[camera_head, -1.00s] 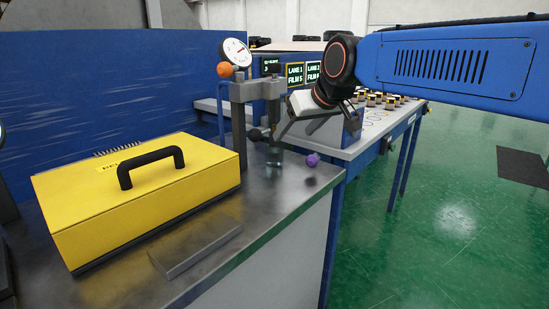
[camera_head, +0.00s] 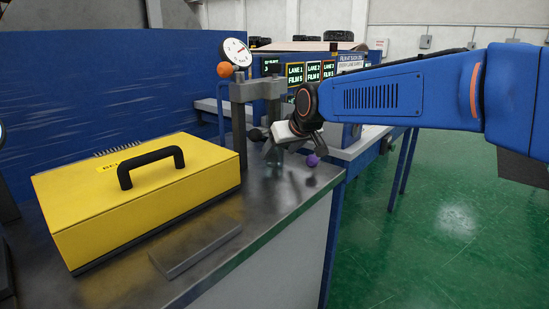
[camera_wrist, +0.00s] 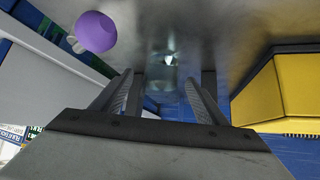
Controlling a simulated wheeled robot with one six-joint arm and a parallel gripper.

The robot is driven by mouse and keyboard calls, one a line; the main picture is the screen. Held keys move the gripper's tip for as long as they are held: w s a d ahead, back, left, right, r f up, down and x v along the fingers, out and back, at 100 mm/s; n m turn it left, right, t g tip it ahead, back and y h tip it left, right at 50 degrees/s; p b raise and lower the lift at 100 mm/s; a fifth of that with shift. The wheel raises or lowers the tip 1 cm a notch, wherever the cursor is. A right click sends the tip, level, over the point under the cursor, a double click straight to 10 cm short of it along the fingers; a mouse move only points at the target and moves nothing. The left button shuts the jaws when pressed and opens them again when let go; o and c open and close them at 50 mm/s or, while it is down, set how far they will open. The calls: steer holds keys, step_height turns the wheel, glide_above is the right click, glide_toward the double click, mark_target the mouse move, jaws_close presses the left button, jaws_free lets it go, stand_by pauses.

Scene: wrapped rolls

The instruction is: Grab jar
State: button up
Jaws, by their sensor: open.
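The jar is a clear glass vessel on the metal bench, partly hidden behind my gripper in the head view. In the wrist view the see-through jar (camera_wrist: 166,72) stands ahead of my fingers, in line with the gap between them. My gripper (camera_head: 286,150) is open and tilted down over the bench, close to the jar. Its two ridged fingers (camera_wrist: 161,92) are spread apart in the wrist view, with no grip on anything. I cannot tell exactly how much of the jar lies between the fingertips.
A purple rounded object (camera_head: 312,160) sits at the bench edge, right of the jar. A dial gauge stand (camera_head: 237,120) rises behind left. A yellow case (camera_head: 140,200) with a black handle fills the left. A flat metal bar (camera_head: 196,250) lies in front.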

mark_target(274, 155)
steer(key=x, duration=0.4)
steer(key=shift+a+f, duration=0.15)
steer(key=shift+a, duration=0.05)
steer(key=c, duration=1.3)
